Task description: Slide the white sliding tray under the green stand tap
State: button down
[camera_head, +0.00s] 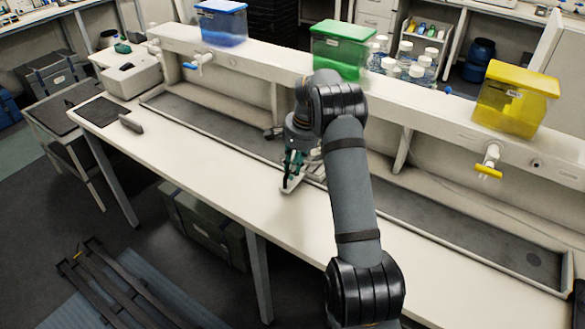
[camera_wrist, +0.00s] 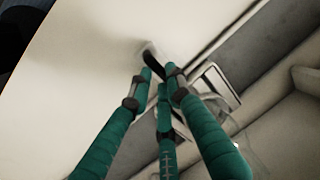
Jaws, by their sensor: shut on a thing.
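My gripper (camera_head: 290,184) is over the middle of the long white bench, by the front edge of the grey trough. In the wrist view its teal fingers (camera_wrist: 158,78) close together around a small dark piece (camera_wrist: 149,52), perhaps a handle. A pale, white-edged tray-like thing (camera_wrist: 216,84) shows just beyond the fingers in the wrist view, and is probably the white sliding tray. In the head view only a small pale part (camera_head: 316,170) shows beside the gripper. The green tank (camera_head: 342,50) stands on the shelf behind my arm. The green stand tap is not visible; my arm covers that area.
A blue tap (camera_head: 197,63) is at left and a yellow tap (camera_head: 489,162) at right, below blue (camera_head: 221,24) and yellow (camera_head: 514,98) tanks. The grey trough (camera_head: 215,122) runs along the bench. A dark object (camera_head: 131,125) lies at left. The bench front is clear.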

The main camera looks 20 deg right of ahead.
jog(key=c, duration=1.6)
grip_release()
jog(key=shift+r, duration=0.1)
jog(key=r, duration=0.4)
jog(key=s+d+r, duration=0.1)
jog(key=r, duration=0.6)
jog(key=shift+s+d+r, duration=0.3)
jog(key=shift+s, duration=0.1)
